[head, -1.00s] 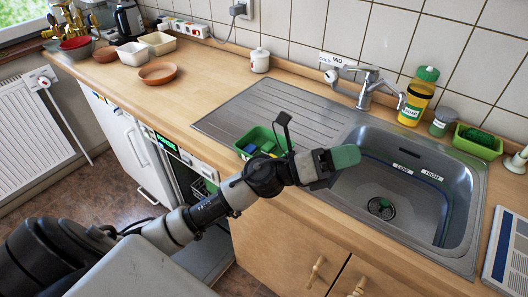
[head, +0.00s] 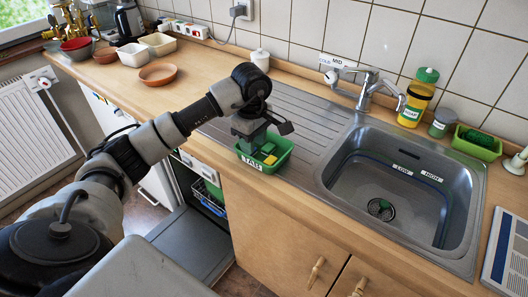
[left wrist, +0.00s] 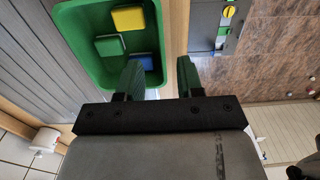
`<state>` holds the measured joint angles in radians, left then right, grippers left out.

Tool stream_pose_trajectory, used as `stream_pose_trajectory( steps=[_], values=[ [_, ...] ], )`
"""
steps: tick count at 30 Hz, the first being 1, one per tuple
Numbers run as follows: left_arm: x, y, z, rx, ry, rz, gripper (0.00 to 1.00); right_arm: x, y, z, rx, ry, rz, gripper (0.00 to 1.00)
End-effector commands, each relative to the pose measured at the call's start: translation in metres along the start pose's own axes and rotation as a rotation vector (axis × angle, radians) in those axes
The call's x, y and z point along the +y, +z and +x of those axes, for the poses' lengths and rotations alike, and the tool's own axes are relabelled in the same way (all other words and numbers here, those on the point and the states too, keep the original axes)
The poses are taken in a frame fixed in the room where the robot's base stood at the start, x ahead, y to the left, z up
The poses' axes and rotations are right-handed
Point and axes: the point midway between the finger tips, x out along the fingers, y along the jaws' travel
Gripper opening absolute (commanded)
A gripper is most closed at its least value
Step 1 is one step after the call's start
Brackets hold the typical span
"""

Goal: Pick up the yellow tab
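A small green tray (head: 283,163) with a white label stands on the counter left of the sink. A yellow tab (head: 270,159) lies in it among other tabs. In the left wrist view the tray (left wrist: 75,50) holds a yellow tab (left wrist: 127,19), a green tab (left wrist: 108,46) and a blue tab (left wrist: 143,62). My left gripper (head: 250,136) points down over the tray. In the left wrist view its green fingers (left wrist: 160,76) are apart with nothing between them; one overlaps the tray's edge in the picture, the other lies beyond it. My right gripper is not in view.
The steel sink (head: 465,190) and tap (head: 370,85) are to the right. The ribbed drainboard (head: 315,130) behind the tray is clear. An open dishwasher (head: 190,245) is below the counter. Bowls (head: 158,73) stand at the far left.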

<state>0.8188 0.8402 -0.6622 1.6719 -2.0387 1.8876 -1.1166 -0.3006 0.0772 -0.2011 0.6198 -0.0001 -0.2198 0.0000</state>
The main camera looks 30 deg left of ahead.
Motion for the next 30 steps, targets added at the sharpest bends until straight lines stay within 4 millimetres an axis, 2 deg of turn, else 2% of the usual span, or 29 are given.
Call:
stream_pose_trajectory(
  steps=[3, 8, 13, 17, 26, 30],
  values=[
    [0.000, 0.001, 0.013, -0.003, -0.001, 0.000, 0.37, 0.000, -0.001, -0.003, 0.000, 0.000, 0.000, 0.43],
    [0.000, -0.001, 0.024, -0.004, -0.001, 0.000, 0.37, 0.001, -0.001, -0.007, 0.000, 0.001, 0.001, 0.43],
    [-0.001, -0.006, 0.049, -0.006, -0.004, -0.002, 0.37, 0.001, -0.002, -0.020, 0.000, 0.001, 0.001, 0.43],
    [0.000, -0.006, 0.066, -0.005, -0.001, 0.000, 0.37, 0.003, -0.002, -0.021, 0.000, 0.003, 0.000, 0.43],
    [0.000, -0.006, 0.071, -0.004, 0.003, 0.000, 0.37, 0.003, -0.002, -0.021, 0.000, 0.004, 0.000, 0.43],
    [0.000, -0.006, 0.071, -0.004, 0.003, 0.000, 0.15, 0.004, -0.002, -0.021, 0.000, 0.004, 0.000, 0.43]
  ],
)
